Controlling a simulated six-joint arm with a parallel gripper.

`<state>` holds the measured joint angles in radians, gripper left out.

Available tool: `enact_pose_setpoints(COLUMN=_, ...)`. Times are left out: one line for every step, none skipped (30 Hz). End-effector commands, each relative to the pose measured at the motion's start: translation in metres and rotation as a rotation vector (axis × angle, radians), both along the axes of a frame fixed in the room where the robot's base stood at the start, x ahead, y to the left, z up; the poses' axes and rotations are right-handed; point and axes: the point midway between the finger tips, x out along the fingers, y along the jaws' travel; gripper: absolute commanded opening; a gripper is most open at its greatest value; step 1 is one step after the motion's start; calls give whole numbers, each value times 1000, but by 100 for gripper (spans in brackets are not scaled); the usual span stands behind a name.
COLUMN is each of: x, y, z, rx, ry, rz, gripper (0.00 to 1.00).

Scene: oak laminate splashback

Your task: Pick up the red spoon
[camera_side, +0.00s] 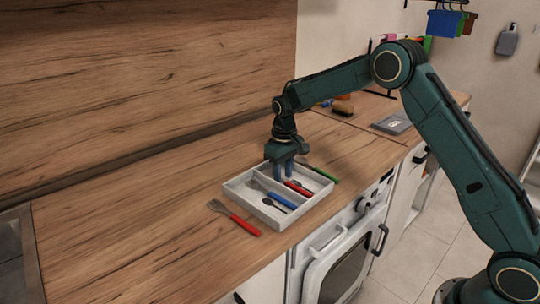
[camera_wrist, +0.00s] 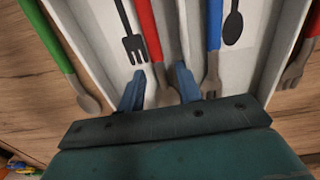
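A red-handled utensil (camera_side: 298,188), taken as the red spoon, lies in the far compartment of the white cutlery tray (camera_side: 232,187). In the wrist view its red handle (camera_wrist: 150,28) runs to a grey end between my fingers, partly hidden, so its bowl shape is unclear. My gripper (camera_side: 283,174) is open over the tray. In the wrist view its two blue fingers (camera_wrist: 159,70) stand on either side of the grey neck; I cannot tell whether they touch it. A dark fork picture (camera_wrist: 133,45) marks the tray floor beside the red handle.
A blue-handled fork (camera_side: 282,201) lies in the neighbouring compartment, close to one finger. A red-handled fork (camera_side: 236,219) lies on the wood worktop before the tray, and a green-handled spoon (camera_side: 323,175) beyond it. The worktop left of the tray is clear.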

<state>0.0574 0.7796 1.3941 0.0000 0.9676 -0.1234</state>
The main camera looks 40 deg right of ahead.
Motion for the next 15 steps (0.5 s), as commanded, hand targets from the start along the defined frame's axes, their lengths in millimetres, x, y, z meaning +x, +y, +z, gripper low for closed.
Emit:
enact_pose_setpoints(x=-1, y=0, z=-4, rx=0, ry=2, rz=0, gripper=35)
enact_pose_setpoints(x=-1, y=0, z=-6, rx=0, ry=2, rz=0, gripper=35)
enact_pose_setpoints(x=-1, y=0, z=-7, rx=0, ry=2, rz=0, gripper=35)
enact_pose_setpoints(x=-1, y=0, z=-8, rx=0, ry=2, rz=0, gripper=35)
enact_pose_setpoints(x=0, y=0, z=-8, rx=0, ry=1, rz=0, gripper=35)
enact_pose_setpoints(x=0, y=0, z=-8, rx=0, ry=1, rz=0, gripper=35)
enact_pose_setpoints(x=0, y=0, z=-8, rx=0, ry=1, rz=0, gripper=35)
enact_pose_setpoints(x=0, y=0, z=-8, rx=0, ry=1, rz=0, gripper=35)
enact_pose_setpoints(x=0, y=0, z=-8, rx=0, ry=1, rz=0, gripper=35)
enact_pose_setpoints(x=0, y=0, z=-8, rx=0, ry=1, rz=0, gripper=35)
enact_pose_setpoints(x=0, y=0, z=-8, rx=0, ry=1, rz=0, gripper=35)
enact_pose_setpoints(x=0, y=0, z=-8, rx=0, ry=1, rz=0, gripper=35)
enact_pose_setpoints(x=0, y=0, z=-8, rx=0, ry=1, rz=0, gripper=35)
enact_pose_setpoints(x=0, y=0, z=-8, rx=0, ry=0, rz=0, gripper=35)
enact_pose_setpoints(x=0, y=0, z=-8, rx=0, ry=0, rz=0, gripper=35)
